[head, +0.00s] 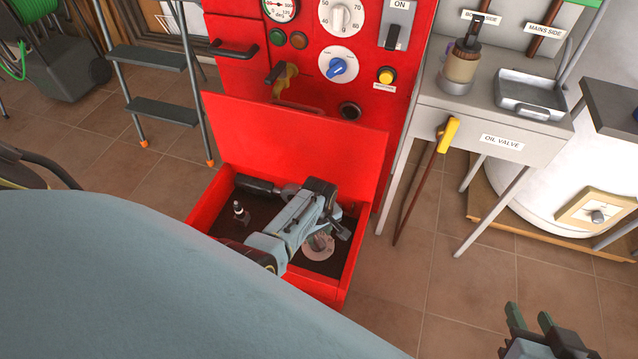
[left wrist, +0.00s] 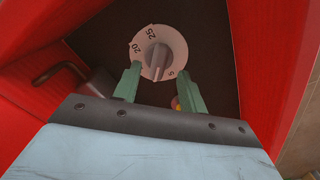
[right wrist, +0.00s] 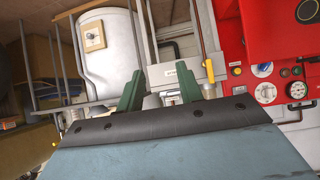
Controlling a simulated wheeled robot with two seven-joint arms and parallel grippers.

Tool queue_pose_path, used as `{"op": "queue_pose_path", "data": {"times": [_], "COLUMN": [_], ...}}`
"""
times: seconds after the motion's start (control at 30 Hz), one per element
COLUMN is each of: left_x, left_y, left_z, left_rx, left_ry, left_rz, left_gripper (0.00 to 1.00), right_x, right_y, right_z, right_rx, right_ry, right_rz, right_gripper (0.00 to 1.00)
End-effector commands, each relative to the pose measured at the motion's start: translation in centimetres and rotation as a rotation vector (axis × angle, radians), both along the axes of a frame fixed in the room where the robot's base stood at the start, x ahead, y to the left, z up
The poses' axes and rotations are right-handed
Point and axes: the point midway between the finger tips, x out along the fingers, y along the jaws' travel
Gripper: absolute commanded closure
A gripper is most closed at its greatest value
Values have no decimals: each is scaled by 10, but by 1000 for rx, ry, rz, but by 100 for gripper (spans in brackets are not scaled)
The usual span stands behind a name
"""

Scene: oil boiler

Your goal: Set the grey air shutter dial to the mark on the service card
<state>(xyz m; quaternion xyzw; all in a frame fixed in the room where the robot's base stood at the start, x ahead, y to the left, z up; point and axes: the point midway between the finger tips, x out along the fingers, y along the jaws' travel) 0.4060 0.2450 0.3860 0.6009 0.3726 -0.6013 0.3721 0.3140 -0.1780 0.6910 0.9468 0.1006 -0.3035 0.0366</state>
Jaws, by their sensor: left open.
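The grey air shutter dial (head: 318,249) sits low inside the open red box of the boiler, partly hidden by my left arm. In the left wrist view the dial (left wrist: 172,44) is a pale disc with a raised grey bar knob. The numbers 25, 20 and 5 show on its rim. My left gripper (head: 326,233) is over the dial; in its wrist view the open green fingers (left wrist: 159,82) stand either side below the knob, with nothing between them. My right gripper (head: 531,322) is open and empty over the floor at lower right. I cannot make out a service card.
Red walls (head: 352,262) surround the dial closely. A raised red panel (head: 300,135) stands behind the box. Inside is a small nozzle-like part (head: 240,212). The oil valve table (head: 500,135) stands to the right, with open tiled floor (head: 400,270) before it.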

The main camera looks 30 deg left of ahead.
Motion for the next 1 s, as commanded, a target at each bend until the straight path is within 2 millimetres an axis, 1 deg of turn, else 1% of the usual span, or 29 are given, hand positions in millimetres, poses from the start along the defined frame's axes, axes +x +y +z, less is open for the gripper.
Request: {"op": "queue_pose_path", "data": {"times": [0.1, 0.3, 0.5, 0.7, 0.83, 1.0], "left_x": [0, 0, 0, 1, 0, 0], "left_y": [0, 0, 0, 0, 0, 0], "left_z": [-9, -20, -30, -38, -41, -42], "left_rx": [0, 0, 0, 0, 0, 0], "left_ry": [-1, 0, 0, -1, -1, -1], "left_rz": [0, 0, 0, 0, 0, 0], "left_gripper": [58, 58, 58, 58, 58, 58], "right_x": [13, 28, 36, 38, 37, 36], "right_y": [7, 18, 26, 32, 34, 34], "right_z": [14, 43, 75, 102, 112, 118], "right_rx": [30, 83, 137, 183, 201, 211], "right_ry": [-115, -307, -498, -653, -714, -746], "right_rz": [10, 26, 40, 49, 53, 54], "right_gripper": [64, 64, 64, 64, 64, 64]}}
